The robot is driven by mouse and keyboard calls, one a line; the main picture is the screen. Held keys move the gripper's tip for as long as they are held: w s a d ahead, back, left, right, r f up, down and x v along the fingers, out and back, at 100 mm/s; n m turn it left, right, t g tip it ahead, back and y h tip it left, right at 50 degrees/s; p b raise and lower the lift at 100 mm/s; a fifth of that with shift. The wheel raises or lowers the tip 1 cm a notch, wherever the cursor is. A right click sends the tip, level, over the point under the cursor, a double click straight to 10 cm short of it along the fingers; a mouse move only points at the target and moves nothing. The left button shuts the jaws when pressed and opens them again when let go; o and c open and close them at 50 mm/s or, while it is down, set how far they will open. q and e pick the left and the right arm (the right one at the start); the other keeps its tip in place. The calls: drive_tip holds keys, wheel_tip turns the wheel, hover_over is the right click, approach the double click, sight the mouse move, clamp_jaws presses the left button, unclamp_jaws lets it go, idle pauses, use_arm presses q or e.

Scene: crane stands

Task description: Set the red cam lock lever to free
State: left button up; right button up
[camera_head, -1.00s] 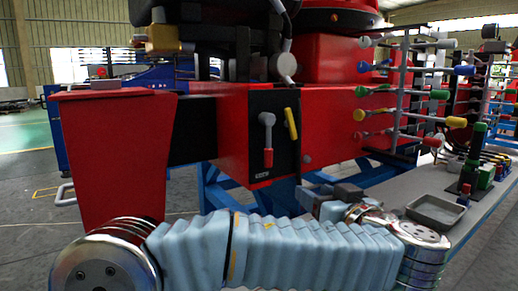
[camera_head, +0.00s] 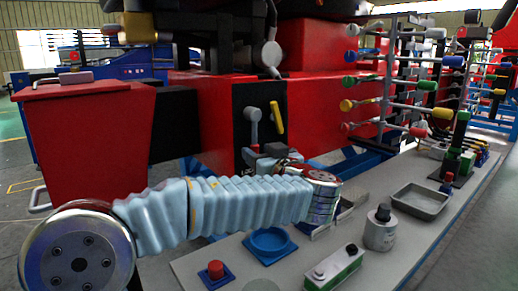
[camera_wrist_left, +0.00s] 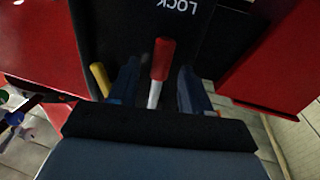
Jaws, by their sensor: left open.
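The cam lock lever has a grey shaft (camera_head: 253,121) on a black panel (camera_head: 241,98) on the red housing. In the head view my left gripper (camera_head: 261,154) hides its lower end. In the left wrist view the red grip (camera_wrist_left: 163,58) points toward the upside-down word LOCK on the panel. My left gripper (camera_wrist_left: 158,72) is open there, with one dark finger on each side of the lever. Gaps show between the lever and both fingers. In the head view the lever hangs down from its pivot. My right gripper is not in view.
A yellow lever (camera_head: 277,118) is close to the right of the red one; in the wrist view it (camera_wrist_left: 100,78) lies just outside the left finger. A grey bench (camera_head: 400,238) at right carries a tray (camera_head: 420,211), a metal cylinder (camera_head: 380,235) and a red button (camera_head: 216,269).

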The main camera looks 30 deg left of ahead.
use_arm(q)
drive_tip(key=shift+w+a, duration=0.15)
drive_tip(key=shift+a, duration=0.15)
clamp_jaws()
idle(0.3)
